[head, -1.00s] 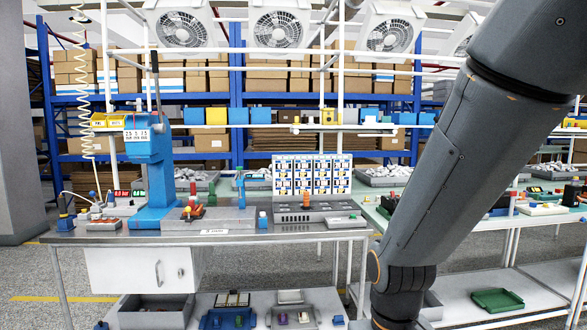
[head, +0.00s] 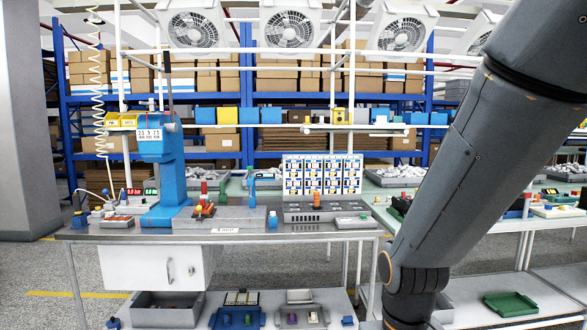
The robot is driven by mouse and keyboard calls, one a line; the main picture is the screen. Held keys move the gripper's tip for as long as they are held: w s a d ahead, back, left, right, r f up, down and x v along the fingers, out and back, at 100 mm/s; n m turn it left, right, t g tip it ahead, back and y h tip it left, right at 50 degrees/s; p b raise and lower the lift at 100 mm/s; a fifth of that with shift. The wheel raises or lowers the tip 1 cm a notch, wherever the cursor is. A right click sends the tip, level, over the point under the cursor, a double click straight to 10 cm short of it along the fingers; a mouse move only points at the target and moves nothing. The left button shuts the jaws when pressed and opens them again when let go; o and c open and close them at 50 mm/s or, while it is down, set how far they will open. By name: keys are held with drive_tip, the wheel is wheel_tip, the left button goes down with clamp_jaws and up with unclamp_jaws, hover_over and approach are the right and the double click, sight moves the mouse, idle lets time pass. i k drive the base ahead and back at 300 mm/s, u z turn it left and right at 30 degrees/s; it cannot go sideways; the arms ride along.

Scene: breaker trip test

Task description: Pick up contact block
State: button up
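I cannot single out the contact block at this size. Small parts lie on the steel workbench (head: 140,237), among them red and orange pieces (head: 204,211) on a grey plate at the foot of a blue press (head: 172,185). On its lower shelf, a blue tray (head: 212,321) holds small green pieces. A grey tray (head: 280,322) beside it holds a purple piece (head: 291,319) and a pale piece (head: 312,317). My gripper is out of view; only my grey arm shows, crossing the right side and hiding part of the scene there.
A board of blue and yellow cards (head: 322,174) stands behind a grey fixture with an orange knob (head: 316,200). A white drawer unit (head: 140,266) hangs under the bench's left. A second table at right bears a green tray (head: 510,304) on its lower shelf. Grey floor is open at left.

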sight(317, 205)
drive_tip(key=u, duration=0.45)
drive_tip(key=i, duration=2)
drive_tip(key=z, duration=0.55)
